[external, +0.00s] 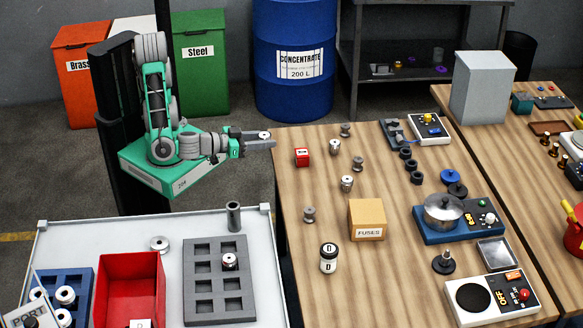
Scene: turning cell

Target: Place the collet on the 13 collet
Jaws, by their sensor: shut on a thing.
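My gripper (262,140) is at the left back edge of the wooden bench, well above the floor. It is shut on a small silver collet (264,134), of which only the top shows between the fingers. Similar silver collets stand on the bench (334,147) and nearer the front (347,183). Another collet (229,261) sits in a pocket of the grey rack (190,281) on the white table. I cannot read any size marks, so I cannot tell which one is the 13 collet.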

